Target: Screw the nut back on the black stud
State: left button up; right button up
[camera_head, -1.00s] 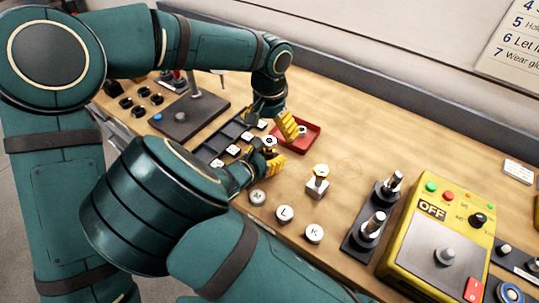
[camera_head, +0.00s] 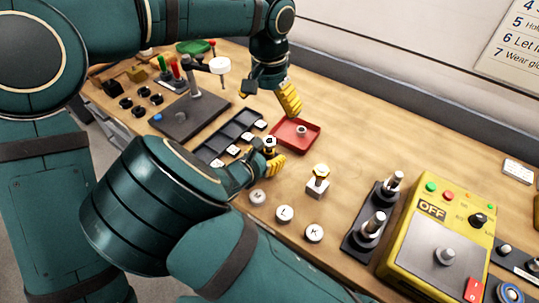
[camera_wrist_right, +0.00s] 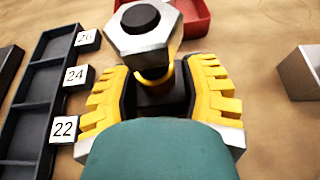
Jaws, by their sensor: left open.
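My right gripper (camera_head: 272,163) has its yellow fingers on both sides of the black stud's dark lower part, which also shows in the right wrist view (camera_wrist_right: 163,98). A silver hex nut (camera_wrist_right: 143,40) sits around the stud's black top end, above a brass-coloured collar. The nut also shows in the head view (camera_head: 270,143). How far it is threaded cannot be told. My left gripper (camera_head: 272,98) is open and empty, behind and above the right one, near the red tray (camera_head: 281,144). A small grey ring-like part (camera_head: 301,131) lies in the tray.
A black compartment tray (camera_head: 212,150) with numbered tags lies left of my right gripper. A yellow control box (camera_head: 437,245) is farther right. Bare wood lies behind the block.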

jog(key=o, duration=0.4)
jog(key=v, duration=0.7)
jog(key=shift+s+a+r, duration=0.15)
jog(key=shift+s, duration=0.05)
dwell(0.4)
